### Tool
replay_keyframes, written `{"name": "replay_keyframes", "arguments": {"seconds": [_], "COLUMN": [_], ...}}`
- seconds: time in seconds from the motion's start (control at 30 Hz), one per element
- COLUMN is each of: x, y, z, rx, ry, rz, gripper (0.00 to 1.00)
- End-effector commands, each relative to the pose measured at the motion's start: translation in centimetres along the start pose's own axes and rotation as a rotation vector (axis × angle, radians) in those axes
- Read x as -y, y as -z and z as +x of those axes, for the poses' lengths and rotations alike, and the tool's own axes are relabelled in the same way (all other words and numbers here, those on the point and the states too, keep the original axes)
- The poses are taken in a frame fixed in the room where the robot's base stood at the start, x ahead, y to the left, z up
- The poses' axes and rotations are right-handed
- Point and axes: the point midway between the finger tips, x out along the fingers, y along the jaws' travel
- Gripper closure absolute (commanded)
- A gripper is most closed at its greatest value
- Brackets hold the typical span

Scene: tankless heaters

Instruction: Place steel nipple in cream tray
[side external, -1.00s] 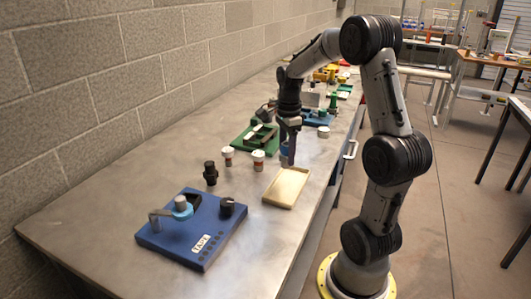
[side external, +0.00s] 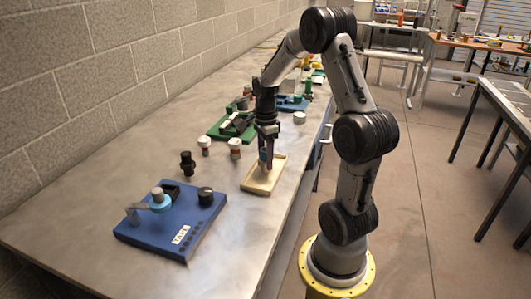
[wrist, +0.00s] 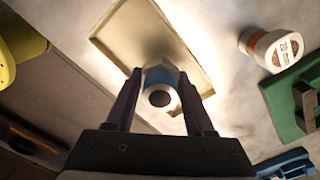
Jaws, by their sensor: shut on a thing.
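The cream tray (side external: 253,188) is a shallow rectangular tray lying near the right edge of the bench. It also shows in the wrist view (wrist: 122,50), behind the fingers. My gripper (side external: 266,160) points down over the far part of the tray. In the wrist view, its two fingers are shut on the steel nipple (wrist: 160,98), a short pale cylinder with a dark bore and a blue band. The fingers mostly hide the nipple in the side external view. I cannot tell whether its lower end touches the tray floor.
A blue fixture board (side external: 165,232) stands at the front. A black fitting (side external: 187,163) and two white-capped jars (side external: 235,148) stand left of the tray. A green fixture (side external: 225,128) sits behind them. Bare bench lies in front of the tray.

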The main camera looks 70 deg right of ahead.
Motion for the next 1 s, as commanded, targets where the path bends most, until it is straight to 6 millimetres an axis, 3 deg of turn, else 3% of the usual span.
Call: {"name": "replay_keyframes", "arguments": {"seconds": [1.0], "x": [0.0], "y": [0.0], "z": [1.1], "rx": [0.0], "ry": [0.0], "rz": [0.0], "gripper": [1.0]}}
